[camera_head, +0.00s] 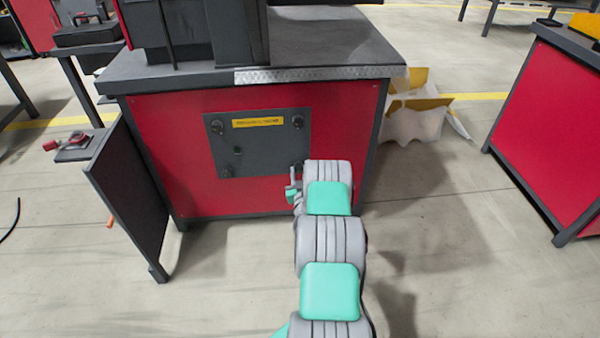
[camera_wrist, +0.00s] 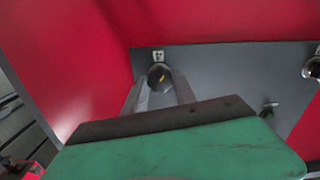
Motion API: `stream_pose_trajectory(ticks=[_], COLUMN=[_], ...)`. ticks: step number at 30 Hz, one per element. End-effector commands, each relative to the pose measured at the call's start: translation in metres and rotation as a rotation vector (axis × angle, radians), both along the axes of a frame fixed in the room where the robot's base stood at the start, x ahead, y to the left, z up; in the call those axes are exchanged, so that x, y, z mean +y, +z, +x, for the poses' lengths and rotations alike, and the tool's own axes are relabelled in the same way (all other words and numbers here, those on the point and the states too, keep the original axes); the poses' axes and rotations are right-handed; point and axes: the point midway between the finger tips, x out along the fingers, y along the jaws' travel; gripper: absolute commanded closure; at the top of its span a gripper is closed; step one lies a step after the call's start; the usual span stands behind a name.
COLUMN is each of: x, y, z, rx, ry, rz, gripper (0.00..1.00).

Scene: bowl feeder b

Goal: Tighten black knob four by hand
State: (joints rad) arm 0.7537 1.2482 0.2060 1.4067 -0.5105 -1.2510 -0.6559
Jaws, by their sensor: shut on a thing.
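Black knob four (camera_wrist: 160,76) sits at a corner of the dark grey panel in the wrist view, beside a small white tag (camera_wrist: 158,56) that seems to read 4, upside down. My gripper (camera_wrist: 160,88) has one finger on each side of this knob and is shut on it. In the head view the panel (camera_head: 265,150) is on the red cabinet front, and my gripper (camera_head: 297,172) is at its lower right corner. The knob there is mostly hidden by my gripper and arm. Whether the knob is fully seated cannot be seen.
Other black knobs are at the panel's upper left (camera_head: 216,126), upper right (camera_head: 298,122) and lower left (camera_head: 226,171). A small latch (camera_head: 238,150) is near the middle. An open cabinet door (camera_head: 130,200) stands at left. A torn cardboard box (camera_head: 418,105) lies right of the cabinet.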

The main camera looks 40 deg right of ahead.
Motion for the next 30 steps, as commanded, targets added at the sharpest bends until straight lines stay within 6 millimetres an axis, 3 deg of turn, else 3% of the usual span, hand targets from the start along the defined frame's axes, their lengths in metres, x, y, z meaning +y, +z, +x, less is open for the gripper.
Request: stream_pose_trajectory(ticks=[3, 17, 30], x=[-0.0012, -0.0033, -0.0036], y=[0.0003, 0.0003, 0.0004], z=[-0.0007, -0.0018, -0.0016], rx=[-0.001, -0.031, -0.217], ry=[-0.002, -0.006, -0.005], rz=[-0.002, 0.04, 0.306], gripper=[1.0, 1.0, 1.0])
